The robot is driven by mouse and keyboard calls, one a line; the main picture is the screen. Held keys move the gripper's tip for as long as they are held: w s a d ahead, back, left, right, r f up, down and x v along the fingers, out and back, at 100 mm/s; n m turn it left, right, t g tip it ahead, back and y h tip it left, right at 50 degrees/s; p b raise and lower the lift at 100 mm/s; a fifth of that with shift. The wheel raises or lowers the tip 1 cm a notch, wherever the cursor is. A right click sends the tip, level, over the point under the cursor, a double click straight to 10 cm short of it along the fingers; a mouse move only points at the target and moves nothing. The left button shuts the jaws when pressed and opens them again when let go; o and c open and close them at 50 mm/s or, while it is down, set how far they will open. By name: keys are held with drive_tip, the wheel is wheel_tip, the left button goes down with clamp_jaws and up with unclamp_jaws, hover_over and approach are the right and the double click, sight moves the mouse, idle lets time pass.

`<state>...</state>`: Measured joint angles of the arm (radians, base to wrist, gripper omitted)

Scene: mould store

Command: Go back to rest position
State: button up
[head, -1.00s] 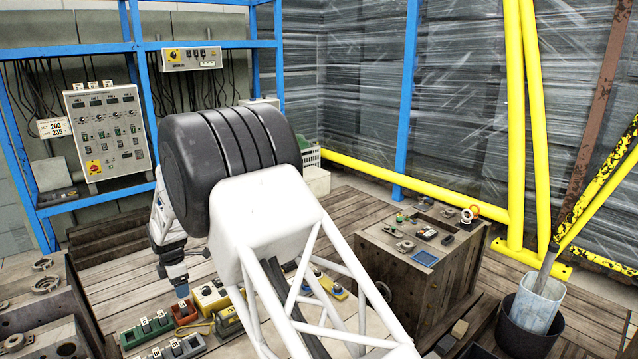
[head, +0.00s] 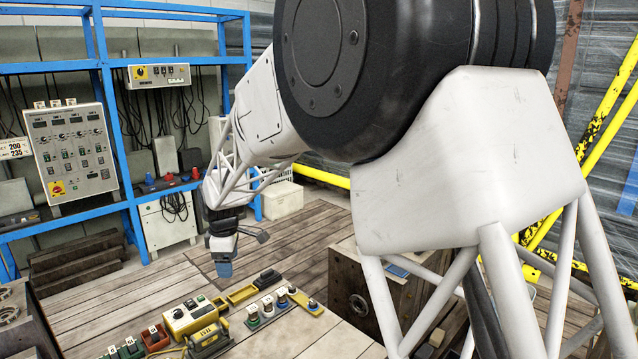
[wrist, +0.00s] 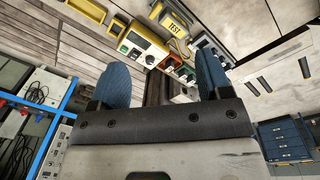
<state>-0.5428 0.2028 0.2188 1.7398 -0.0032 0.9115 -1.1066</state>
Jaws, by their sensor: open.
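My gripper (head: 220,268) hangs in the left-centre of the head view, pointing down, above the far side of the wooden work surface (head: 100,318). In the wrist view its two blue fingertips (wrist: 165,80) are apart, with nothing held between them. It is clear of the yellow and grey devices on the surface. My white arm and its black joint fill much of the centre and right of the head view and hide what lies behind them.
A yellow box with knobs (head: 190,318), a yellow TEST unit (head: 208,340) and a row of coloured plugs (head: 268,308) stand on the work surface. A wooden block (head: 345,290) is to the right, partly hidden. A blue rack (head: 115,130) with a control panel (head: 78,150) stands behind.

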drive_tip(key=s+d+r+m, duration=0.3)
drive_tip(key=s+d+r, duration=0.15)
drive_tip(key=d, duration=0.45)
drive_tip(key=s+d+r+m+t, duration=0.1)
drive_tip(key=s+d+r+m, duration=0.2)
drive_tip(key=s+d, duration=0.45)
drive_tip(key=s+d+r+m, duration=0.3)
drive_tip(key=s+d, duration=0.1)
drive_tip(key=d, duration=0.6)
drive_tip(key=s+d+f+m, duration=0.1)
drive_tip(key=s+d+m, duration=0.4)
drive_tip(key=s, duration=0.7)
drive_tip(key=s+d+f+m+t, duration=0.1)
drive_tip(key=s+d+m, duration=0.4)
drive_tip(key=s+d, duration=0.5)
drive_tip(key=shift+s+d+f+h, duration=0.3)
drive_tip(key=shift+s, duration=0.6)
